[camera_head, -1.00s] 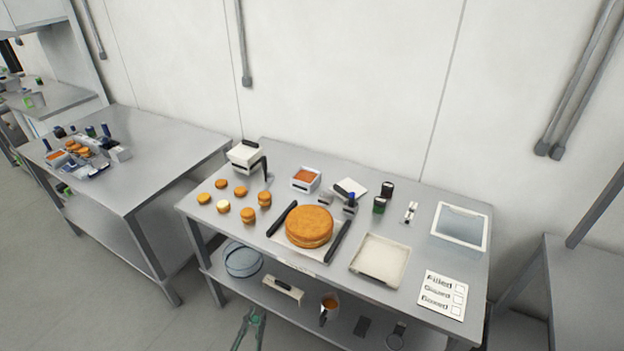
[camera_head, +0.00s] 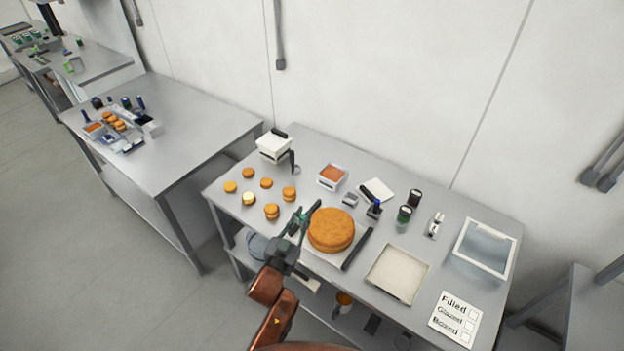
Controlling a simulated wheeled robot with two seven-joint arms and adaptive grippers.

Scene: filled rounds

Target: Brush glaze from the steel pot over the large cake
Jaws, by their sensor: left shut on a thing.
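The large round orange-brown cake (camera_head: 331,228) sits on a white board (camera_head: 320,255) in the middle of the table. My left gripper (camera_head: 301,218) is at the cake's left side, shut on a dark bar (camera_head: 315,207) that is mostly hidden by the fingers. A matching dark bar (camera_head: 357,249) lies at the cake's right side. A small steel pot (camera_head: 350,199) stands behind the cake; its contents are too small to tell. Next to it is a dark item with a blue top (camera_head: 374,208). My right gripper is not in view.
Several small cakes (camera_head: 272,211) stand left. Right are green-and-black jars (camera_head: 404,215), a shallow tray (camera_head: 397,274), a clear-topped box (camera_head: 484,248) and a checklist card (camera_head: 456,317).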

